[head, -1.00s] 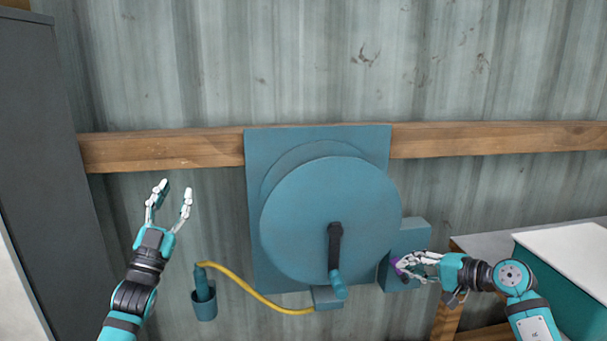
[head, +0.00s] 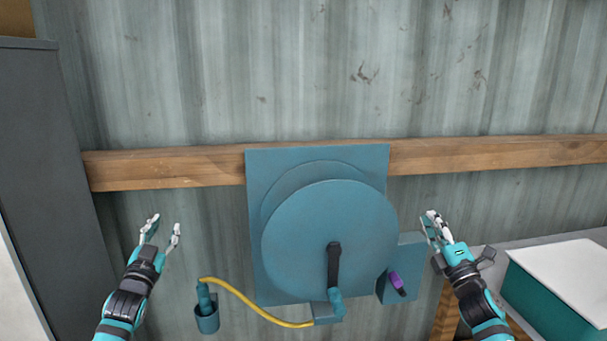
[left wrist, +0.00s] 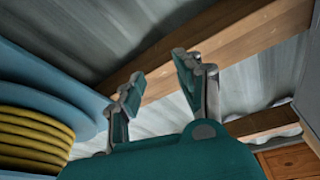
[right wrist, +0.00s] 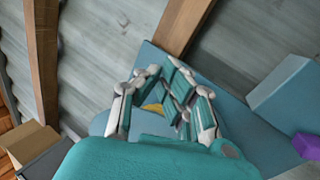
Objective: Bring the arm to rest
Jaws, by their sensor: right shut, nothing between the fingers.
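My left gripper (head: 164,224) is raised in front of the wall, left of the teal hose reel (head: 315,230). Its fingers are apart with nothing between them, and it also shows in the left wrist view (left wrist: 158,70). My right gripper (head: 430,216) is raised to the right of the reel, pointing up and slightly left. It is shut and empty, and its fingers show in the right wrist view (right wrist: 164,68). Neither gripper appears to hold the crank handle (head: 334,268) or the purple knob (head: 397,283) on the box (head: 408,252) beside the reel.
A yellow hose (head: 255,306) runs from the reel to a nozzle in a holder (head: 207,318) at lower left. A wooden beam (head: 165,169) crosses the corrugated wall. A dark cabinet (head: 45,170) stands at left. A white-topped teal box (head: 560,285) stands at right.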

